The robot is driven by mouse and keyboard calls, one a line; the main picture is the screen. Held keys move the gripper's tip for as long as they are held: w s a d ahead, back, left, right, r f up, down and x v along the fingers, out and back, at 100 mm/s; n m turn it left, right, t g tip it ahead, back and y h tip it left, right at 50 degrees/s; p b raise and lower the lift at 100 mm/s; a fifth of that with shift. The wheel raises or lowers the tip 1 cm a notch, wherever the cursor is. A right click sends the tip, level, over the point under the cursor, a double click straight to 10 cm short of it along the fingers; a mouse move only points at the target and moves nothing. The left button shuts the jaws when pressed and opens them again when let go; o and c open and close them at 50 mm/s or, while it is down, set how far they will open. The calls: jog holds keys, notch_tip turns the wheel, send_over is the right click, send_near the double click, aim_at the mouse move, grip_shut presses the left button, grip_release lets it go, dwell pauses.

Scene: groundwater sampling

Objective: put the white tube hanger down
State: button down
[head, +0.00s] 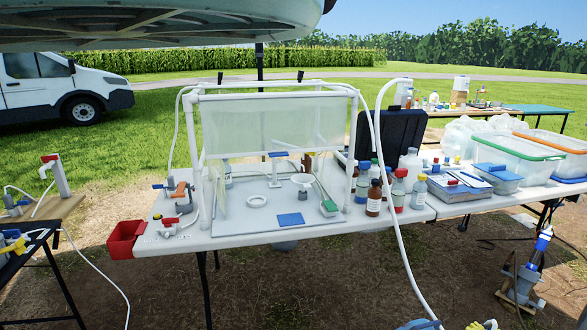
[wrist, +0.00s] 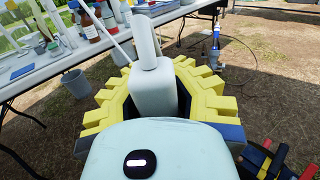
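The white tube hanger (wrist: 153,88) is a pale block with a round post on top. It stands between the yellow toothed fingers of my gripper (wrist: 150,95) in the wrist view, and the fingers curve in around it from both sides. The contact faces are partly hidden behind the block and my wrist. In the head view only bits of my gripper (head: 455,325) show at the bottom edge, in front of the table. A white tube (head: 398,230) rises from there and arches to the top of the clear-walled enclosure.
A pump-like device (head: 525,280) stands on the ground at right.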

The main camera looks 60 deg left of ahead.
jog(key=d+r+m+h+p, duration=0.1)
jog(key=d+r+p, duration=0.3)
jog(key=r+p, duration=1.2)
jog(key=s+d+r+m+t+h+p, duration=0.1)
jog(key=d+r+h+p, duration=0.3)
jog(key=r+p, duration=1.2)
jog(key=s+d+r+m+h+p, duration=0.1)
jog(key=d+r+p, duration=0.4)
jog(key=r+p, duration=1.2)
notch_tip(320, 180, up, 11)
jog(key=shift+d+f+m+t+h, duration=0.15)
jog(key=shift+d+m+t+h, duration=0.25)
jog(key=shift+m+h, duration=0.6)
jog(key=shift+f, duration=0.1)
